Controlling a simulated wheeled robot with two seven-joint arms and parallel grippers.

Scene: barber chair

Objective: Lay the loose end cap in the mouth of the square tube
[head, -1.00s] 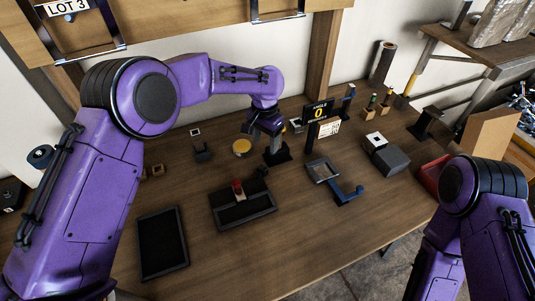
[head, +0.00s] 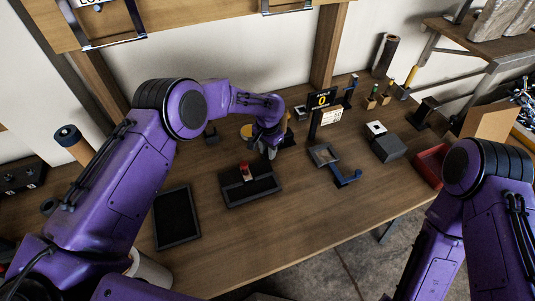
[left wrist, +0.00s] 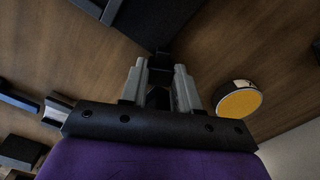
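My left gripper (head: 268,152) points down just behind the black tray with the red-topped piece. In the left wrist view its two grey fingers (left wrist: 160,72) stand apart. A small dark piece (left wrist: 160,60) shows at the fingertips by the tray edge; it may be the loose end cap, but I cannot tell for sure. A pale square piece with a dark hole (head: 376,128) sits at a dark grey block on the right; it may be the square tube's mouth. Another pale piece (head: 301,112) stands behind my gripper. My right gripper is out of view.
The black tray (head: 250,200) holds a red-topped piece (head: 245,171). An empty black tray (head: 177,240) lies to the left. A yellow-topped round tin (left wrist: 238,101) is beside my gripper. The front table is mostly clear.

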